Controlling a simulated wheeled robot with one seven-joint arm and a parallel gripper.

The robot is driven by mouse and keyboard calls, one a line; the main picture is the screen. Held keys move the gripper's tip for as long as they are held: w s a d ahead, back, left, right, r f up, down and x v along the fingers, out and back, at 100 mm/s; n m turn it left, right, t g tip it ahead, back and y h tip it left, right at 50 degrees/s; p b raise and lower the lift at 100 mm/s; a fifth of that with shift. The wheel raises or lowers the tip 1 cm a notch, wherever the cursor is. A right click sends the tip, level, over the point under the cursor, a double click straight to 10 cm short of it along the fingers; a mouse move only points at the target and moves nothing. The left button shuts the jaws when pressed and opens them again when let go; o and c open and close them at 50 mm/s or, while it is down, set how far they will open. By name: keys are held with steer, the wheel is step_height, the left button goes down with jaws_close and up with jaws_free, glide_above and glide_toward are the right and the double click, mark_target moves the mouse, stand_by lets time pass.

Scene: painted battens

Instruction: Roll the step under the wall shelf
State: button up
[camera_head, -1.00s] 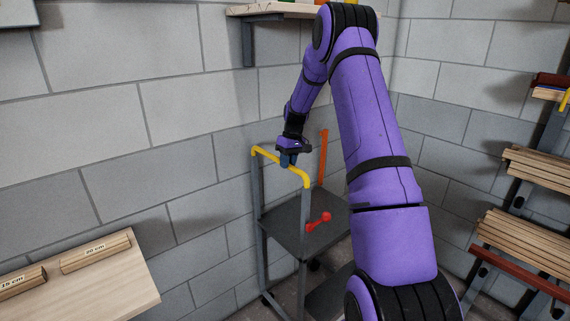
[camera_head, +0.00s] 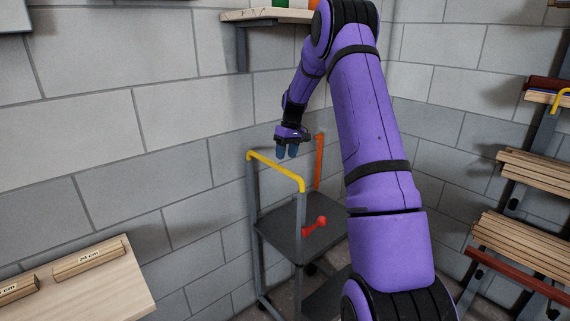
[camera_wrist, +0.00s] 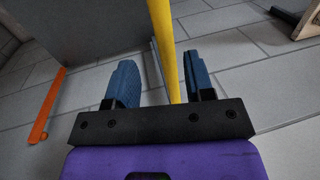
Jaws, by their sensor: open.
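The step (camera_head: 300,232) is a grey-framed trolley with dark treads, standing upright by the block wall. Its yellow handle (camera_head: 275,172) runs across the top of the near side; a red lever (camera_head: 316,225) and an orange upright bar (camera_head: 319,165) also show. The wall shelf (camera_head: 268,16) is higher up, partly hidden by my arm, and the step appears below it in the picture. My gripper (camera_head: 288,153) is open and empty, just above the handle. In the wrist view the yellow handle (camera_wrist: 166,45) lines up between the open fingers (camera_wrist: 165,82).
A pale wooden bench (camera_head: 95,285) with labelled battens stands at the lower left. Racks of wooden battens (camera_head: 530,240) line the right wall. My arm hides part of the corner behind the step.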

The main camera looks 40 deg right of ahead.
steer(key=r, duration=0.2)
steer(key=d+r, duration=0.1)
steer(key=r, duration=0.2)
steer(key=shift+d+r, duration=0.1)
steer(key=shift+r, duration=0.25)
steer(key=s+a+r+t+h, duration=0.1)
steer(key=s+a+r, duration=0.6)
steer(key=a+r, duration=0.25)
steer(key=s+a+r+t+h, duration=0.1)
steer(key=s+a+r, duration=0.65)
steer(key=a, duration=0.35)
steer(key=s+a+t, duration=0.1)
steer(key=s+a, duration=0.5)
steer(key=s, duration=0.5)
steer(key=s+a+f+t, duration=0.1)
steer(key=s+a, duration=0.4)
steer(key=s, duration=0.7)
steer(key=shift+s+a+f+t, duration=0.3)
steer(key=shift+a+t, duration=0.05)
steer(key=shift+t, duration=0.35)
